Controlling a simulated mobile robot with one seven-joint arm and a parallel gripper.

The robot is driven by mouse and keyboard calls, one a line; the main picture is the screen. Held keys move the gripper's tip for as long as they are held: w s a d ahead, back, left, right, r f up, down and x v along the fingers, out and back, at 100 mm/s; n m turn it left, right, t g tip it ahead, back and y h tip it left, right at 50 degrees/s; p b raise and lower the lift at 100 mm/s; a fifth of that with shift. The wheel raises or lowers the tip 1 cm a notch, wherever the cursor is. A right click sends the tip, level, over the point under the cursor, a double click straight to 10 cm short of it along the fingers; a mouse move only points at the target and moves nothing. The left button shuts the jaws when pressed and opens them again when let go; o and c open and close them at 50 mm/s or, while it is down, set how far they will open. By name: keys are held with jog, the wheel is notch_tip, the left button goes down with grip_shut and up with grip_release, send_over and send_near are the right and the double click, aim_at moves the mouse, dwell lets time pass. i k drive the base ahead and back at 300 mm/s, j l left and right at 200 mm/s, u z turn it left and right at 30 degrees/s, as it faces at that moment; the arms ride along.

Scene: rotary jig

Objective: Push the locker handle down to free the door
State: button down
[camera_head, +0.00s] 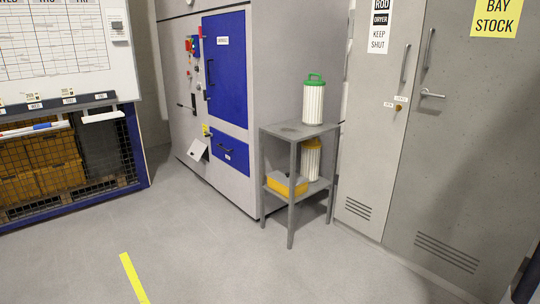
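A tall grey locker (470,150) stands at the right of the head view, its door closed. A silver lever handle (432,94) sits on this door near its left edge and looks about level. A vertical bar handle (428,48) is above it on the same door. A narrower grey door (375,150) to its left has its own vertical bar (405,62) and a small brass-coloured knob or lock (398,107). My gripper is not in view.
A grey two-tier stand (294,136) with a green-topped canister (313,100) stands left of the lockers. A grey cabinet with a blue door (226,70) is behind it. A wire cage (70,160) is at left. The floor (240,260) in front is clear.

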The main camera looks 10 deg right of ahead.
aim_at(424, 93)
jog(key=i+l+z, duration=0.1)
jog(key=i+z, duration=0.2)
jog(key=i, duration=0.9)
jog(key=i+l+u, duration=0.2)
jog(key=i, duration=0.25)
jog(key=i+l+u, duration=0.2)
jog(key=i+l, duration=0.25)
jog(key=i+l+z, duration=0.1)
jog(key=l, duration=0.25)
jog(key=i+l+z, duration=0.1)
jog(key=l, duration=0.2)
jog(key=i+l+z, duration=0.15)
jog(key=l, duration=0.15)
jog(key=l+z, duration=0.1)
jog(key=l, duration=0.2)
jog(key=i+l+z, duration=0.1)
jog(key=l, duration=0.2)
